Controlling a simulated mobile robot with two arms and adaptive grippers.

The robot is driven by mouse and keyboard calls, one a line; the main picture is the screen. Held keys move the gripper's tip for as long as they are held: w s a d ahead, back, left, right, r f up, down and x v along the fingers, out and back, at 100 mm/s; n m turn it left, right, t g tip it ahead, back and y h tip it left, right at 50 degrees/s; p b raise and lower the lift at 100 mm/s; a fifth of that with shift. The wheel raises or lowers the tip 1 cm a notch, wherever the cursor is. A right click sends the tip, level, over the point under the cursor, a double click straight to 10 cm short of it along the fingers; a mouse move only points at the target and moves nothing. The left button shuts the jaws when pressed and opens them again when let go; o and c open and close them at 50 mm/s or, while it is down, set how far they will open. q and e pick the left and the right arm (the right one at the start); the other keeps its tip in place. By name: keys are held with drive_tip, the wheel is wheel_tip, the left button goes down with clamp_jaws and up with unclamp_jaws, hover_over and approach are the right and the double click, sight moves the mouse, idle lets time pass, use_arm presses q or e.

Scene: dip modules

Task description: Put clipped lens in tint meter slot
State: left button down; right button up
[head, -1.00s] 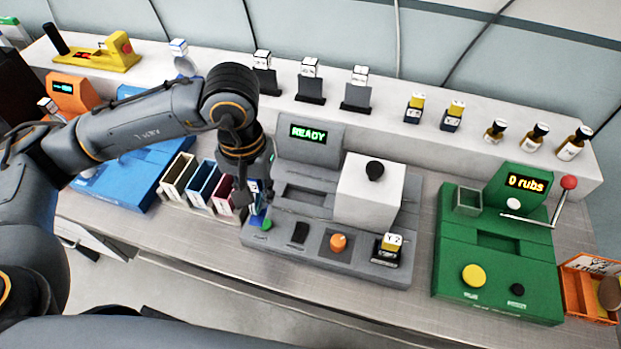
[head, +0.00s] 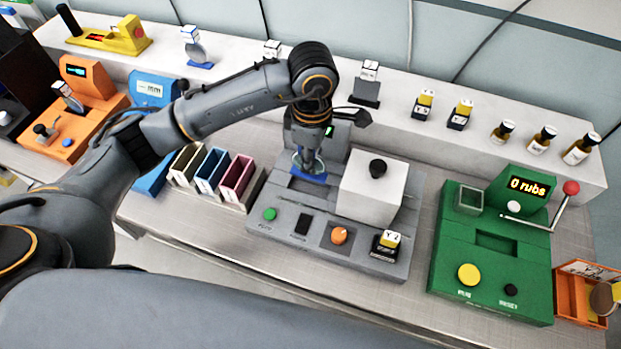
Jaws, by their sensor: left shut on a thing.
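My left gripper (head: 309,150) reaches in from the left, pointing down over the grey machine, which looks like the tint meter (head: 285,245). It is shut on the clipped lens (head: 309,170), of which a blue clip and a pale round edge show. The clipped lens is at the recessed slot area (head: 300,188), left of the white block with a black knob (head: 373,187). The gripper and lens cover part of the slot, and I cannot tell whether the lens is inside it or just above. My right gripper is not in view.
A green machine (head: 490,245) with a crank stands to the right. Card-like holders (head: 212,172) in several colours stand left of the grey machine. Lenses, bottles and small blocks line the white shelf (head: 490,105) behind.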

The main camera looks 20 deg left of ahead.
use_arm(q)
wheel_tip(320, 180, down, 2)
drive_tip(key=shift+f+p, duration=0.25)
drive_tip(key=shift+p, duration=0.05)
drive_tip(key=shift+f, duration=0.65)
wheel_tip(320, 180, down, 3)
drive_tip(key=shift+r+p, duration=0.1)
drive_tip(key=shift+p, duration=0.55)
drive_tip(key=shift+f+b, duration=0.35)
drive_tip(key=c, duration=1.1)
unclamp_jaws()
drive_tip(key=shift+r, duration=0.1)
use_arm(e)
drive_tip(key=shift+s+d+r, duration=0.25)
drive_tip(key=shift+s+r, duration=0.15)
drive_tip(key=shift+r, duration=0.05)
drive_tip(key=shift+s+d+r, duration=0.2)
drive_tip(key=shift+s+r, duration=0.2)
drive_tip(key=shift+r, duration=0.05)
use_arm(q)
drive_tip(key=shift+r, duration=0.1)
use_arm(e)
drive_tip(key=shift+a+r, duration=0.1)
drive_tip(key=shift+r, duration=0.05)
